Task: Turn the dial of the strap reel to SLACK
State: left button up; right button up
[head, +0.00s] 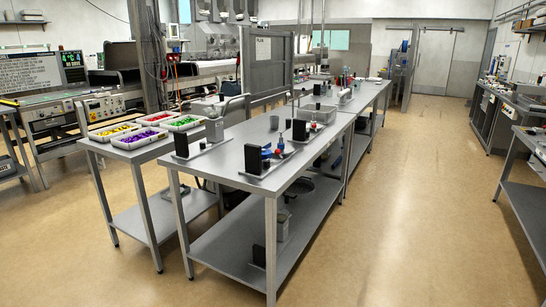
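I cannot make out a strap reel or any dial marked SLACK in the head view; at this distance the devices are too small to read. Neither of my grippers is in view. Several small devices with black upright blocks stand on the long steel table (228,163). One black block (253,160) is at the near corner, with a small red and blue part (280,143) beside it. Another black block (181,144) stands at the table's left end.
A lower steel table (128,155) on the left holds trays of coloured pieces, one of them green (181,122). A control console (62,111) stands at the far left. Benches line the right side. The floor (420,190) between is clear.

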aim_at(266, 163)
jog(key=i+j+u, duration=0.1)
jog(key=i+u, duration=0.35)
jog(key=i, duration=0.9)
